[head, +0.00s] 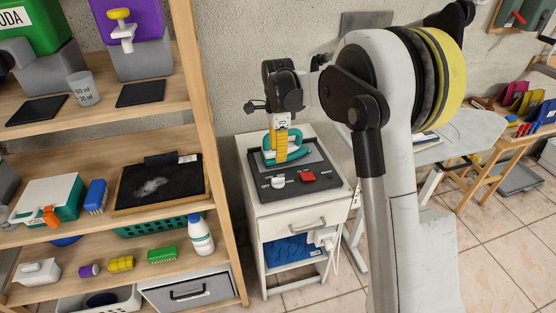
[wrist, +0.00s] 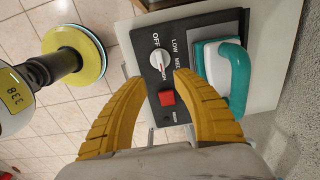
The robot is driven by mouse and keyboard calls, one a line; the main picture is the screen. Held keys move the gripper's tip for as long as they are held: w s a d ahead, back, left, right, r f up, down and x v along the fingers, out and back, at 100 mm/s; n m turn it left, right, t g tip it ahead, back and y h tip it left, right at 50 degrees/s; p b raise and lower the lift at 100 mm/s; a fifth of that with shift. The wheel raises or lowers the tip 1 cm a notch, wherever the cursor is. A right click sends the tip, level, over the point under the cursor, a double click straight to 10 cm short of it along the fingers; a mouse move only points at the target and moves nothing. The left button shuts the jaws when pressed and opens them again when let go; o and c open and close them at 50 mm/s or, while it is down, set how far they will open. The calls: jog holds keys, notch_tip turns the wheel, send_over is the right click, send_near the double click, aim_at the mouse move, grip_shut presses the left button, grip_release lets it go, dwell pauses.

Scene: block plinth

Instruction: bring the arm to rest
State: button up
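My gripper (wrist: 158,82) has two ribbed yellow fingers, spread apart with nothing held between them. In the head view my gripper (head: 279,160) hangs fingers-down over a small white cabinet (head: 306,215). Below it is a dark control panel (wrist: 150,45) with a white dial (wrist: 160,60), marked OFF, LOW and MED, and a red button (wrist: 166,97). The button shows between the fingers. In the head view the fingers partly hide the appliance (head: 268,156).
A wooden shelf unit (head: 202,130) with boxes, brushes and a bottle (head: 200,235) stands close on the left. A wall is behind the cabinet. A pale table (head: 460,140) and a wooden workbench (head: 490,150) are to the right. Tiled floor (head: 500,260) is clear at the front right.

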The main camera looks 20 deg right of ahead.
dwell(0.4)
jog(key=s+r+n+t, duration=0.3)
jog(key=s+r+n, duration=0.6)
jog(key=s+r, duration=0.4)
jog(key=s+f+n+t, duration=0.1)
jog(key=s+n, duration=0.3)
jog(key=s, duration=0.4)
jog(key=s+f+n+t, duration=0.2)
jog(key=s+n, duration=0.3)
jog(key=s, duration=0.4)
jog(key=shift+f+t, duration=0.25)
jog(key=shift+t, duration=0.35)
